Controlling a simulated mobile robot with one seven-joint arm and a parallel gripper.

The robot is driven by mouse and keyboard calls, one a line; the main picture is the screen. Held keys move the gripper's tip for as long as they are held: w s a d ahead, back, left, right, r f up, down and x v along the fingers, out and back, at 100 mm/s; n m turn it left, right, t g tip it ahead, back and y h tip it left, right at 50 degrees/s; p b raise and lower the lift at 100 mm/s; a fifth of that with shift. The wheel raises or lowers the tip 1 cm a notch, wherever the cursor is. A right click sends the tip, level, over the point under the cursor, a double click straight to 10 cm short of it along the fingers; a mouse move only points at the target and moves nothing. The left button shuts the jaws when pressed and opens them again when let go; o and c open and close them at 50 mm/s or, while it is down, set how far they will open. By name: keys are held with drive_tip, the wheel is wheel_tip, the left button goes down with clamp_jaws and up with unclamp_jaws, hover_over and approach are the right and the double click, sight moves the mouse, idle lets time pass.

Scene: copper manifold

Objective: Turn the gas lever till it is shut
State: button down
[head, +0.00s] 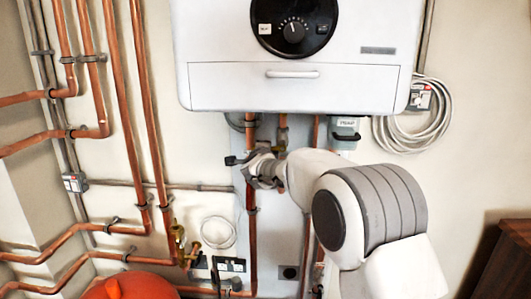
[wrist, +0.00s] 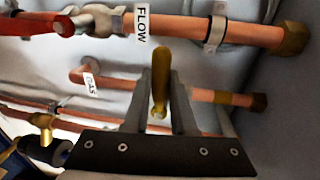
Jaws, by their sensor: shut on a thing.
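The yellow gas lever (wrist: 160,78) stands between the two grey fingers of my gripper (wrist: 160,100) in the wrist view. The gripper is shut on it. Behind it runs the copper gas pipe (wrist: 118,84) with a white GAS label (wrist: 89,86). The lever looks crosswise to this pipe, but it is foreshortened and its exact angle is unclear. In the head view my gripper (head: 256,166) is below the boiler among the vertical pipes. I cannot make out the gas lever there.
The white boiler (head: 290,84) hangs just above my gripper. A pipe labelled FLOW (wrist: 140,24) with a red handle (wrist: 32,23) lies close by. A coiled cable (head: 410,125) hangs to the right. An orange-red vessel (head: 130,288) stands at lower left.

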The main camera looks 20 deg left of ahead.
drive_tip(key=shift+r, duration=0.3)
drive_tip(key=c, duration=0.8)
unclamp_jaws()
drive_tip(key=shift+o, duration=0.2)
drive_tip(key=shift+f, duration=0.1)
drive_tip(key=shift+s, duration=0.1)
drive_tip(key=p+v, duration=0.1)
drive_tip(key=v, duration=1.6)
drive_tip(key=shift+s, duration=0.15)
